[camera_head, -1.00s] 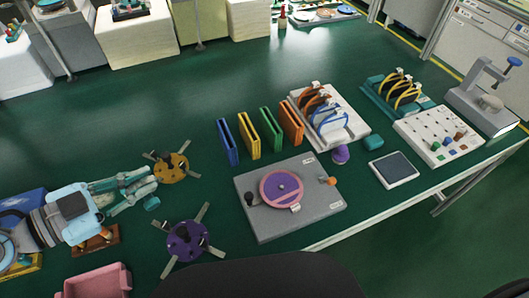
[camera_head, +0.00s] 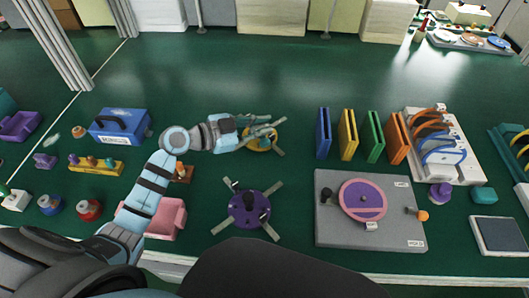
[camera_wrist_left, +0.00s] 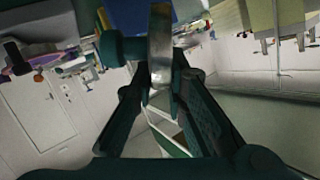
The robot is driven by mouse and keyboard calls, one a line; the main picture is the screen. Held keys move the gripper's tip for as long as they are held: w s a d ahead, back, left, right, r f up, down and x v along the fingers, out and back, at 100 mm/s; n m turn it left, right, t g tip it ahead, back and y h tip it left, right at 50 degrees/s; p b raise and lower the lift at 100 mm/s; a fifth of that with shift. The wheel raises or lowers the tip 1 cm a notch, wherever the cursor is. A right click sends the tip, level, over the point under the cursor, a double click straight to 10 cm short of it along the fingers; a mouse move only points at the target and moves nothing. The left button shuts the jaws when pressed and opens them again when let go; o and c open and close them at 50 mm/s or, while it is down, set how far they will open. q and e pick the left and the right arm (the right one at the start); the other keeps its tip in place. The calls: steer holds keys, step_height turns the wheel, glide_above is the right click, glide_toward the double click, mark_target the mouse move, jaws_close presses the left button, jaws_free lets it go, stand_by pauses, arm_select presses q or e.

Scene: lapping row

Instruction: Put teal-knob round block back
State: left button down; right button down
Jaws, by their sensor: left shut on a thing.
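The teal-knob round block shows in the left wrist view as a teal knob (camera_wrist_left: 122,47) on a shiny metal body (camera_wrist_left: 160,62). It sits between the fingers of my left gripper (camera_wrist_left: 160,95), which is shut on it. In the head view my left gripper (camera_head: 272,127) is stretched to the right over the orange-yellow disc (camera_head: 260,140); the block is hard to make out there. A yellow rack (camera_head: 110,171) at the left holds several small knobbed pieces, some purple and teal. My right gripper is not in view.
A blue case (camera_head: 118,127) stands behind the rack. A small brown block (camera_head: 183,174) and a pink bin (camera_head: 166,222) lie near my left arm. A purple disc with arms (camera_head: 249,209) and a grey plate (camera_head: 333,230) are to the right.

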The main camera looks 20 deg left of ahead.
arm_select(q)
step_height(320, 180, down, 10)
steer(key=shift+w+r+b, duration=0.1)
steer(key=shift+r+b, duration=0.1)
steer(key=shift+b, duration=0.75)
steer(key=shift+f, duration=0.1)
steer(key=shift+f+b, duration=0.15)
steer(key=shift+b, duration=0.25)
steer(key=c, duration=1.6)
jaws_free()
